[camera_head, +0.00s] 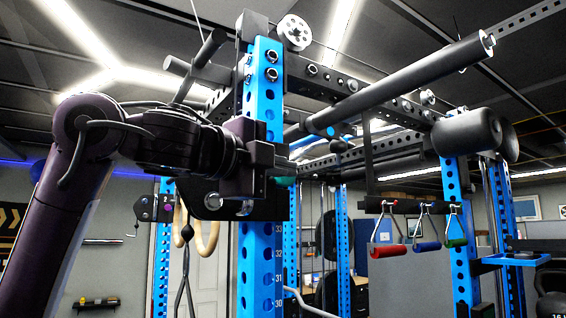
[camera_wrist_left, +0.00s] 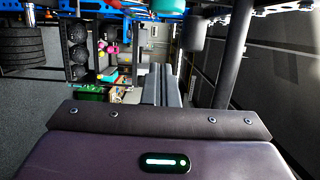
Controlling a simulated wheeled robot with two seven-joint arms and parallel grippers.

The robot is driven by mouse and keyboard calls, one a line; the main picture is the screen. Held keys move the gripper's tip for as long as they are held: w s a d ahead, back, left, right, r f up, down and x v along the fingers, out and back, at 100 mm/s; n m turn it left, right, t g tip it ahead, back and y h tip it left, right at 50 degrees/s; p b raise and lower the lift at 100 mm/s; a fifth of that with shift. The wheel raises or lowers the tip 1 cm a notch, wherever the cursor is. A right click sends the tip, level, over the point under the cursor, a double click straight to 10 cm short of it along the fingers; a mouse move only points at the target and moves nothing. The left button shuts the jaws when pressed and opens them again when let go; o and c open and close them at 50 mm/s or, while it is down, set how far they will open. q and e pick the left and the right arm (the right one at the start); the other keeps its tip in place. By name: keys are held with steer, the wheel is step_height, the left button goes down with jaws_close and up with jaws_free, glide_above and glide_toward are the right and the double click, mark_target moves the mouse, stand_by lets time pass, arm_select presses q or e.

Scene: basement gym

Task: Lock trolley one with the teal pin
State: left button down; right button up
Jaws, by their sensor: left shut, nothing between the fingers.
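My left gripper (camera_head: 268,172) is at the front blue upright (camera_head: 260,240) in the head view, beside a black carriage (camera_head: 212,203) mounted on that upright. Its fingers are shut and hold nothing. A small bit of teal (camera_head: 285,181), perhaps the teal pin, shows right by the fingertips, mostly hidden by them. In the left wrist view a teal cylinder (camera_wrist_left: 193,34) is at the top, right of centre. I cannot tell whether a pin sits in the carriage. My right gripper is out of view.
A long black bar (camera_head: 400,85) juts out above the gripper. Red (camera_head: 388,250), blue (camera_head: 428,247) and green (camera_head: 456,242) handles hang at the right. Wooden rings (camera_head: 207,240) hang behind the upright. A grey bench (camera_wrist_left: 160,88) shows in the left wrist view.

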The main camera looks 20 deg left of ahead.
arm_select(q)
steer(key=w+p, duration=0.1)
steer(key=w+a+p, duration=0.1)
steer(key=w, duration=0.1)
steer(key=w+a+p, duration=0.1)
steer(key=w, duration=0.1)
steer(key=shift+w, duration=0.15)
steer(key=shift+d, duration=0.15)
steer(key=shift+w+a+r, duration=0.1)
steer(key=shift+w+a, duration=0.65)
steer(key=shift+a, duration=0.3)
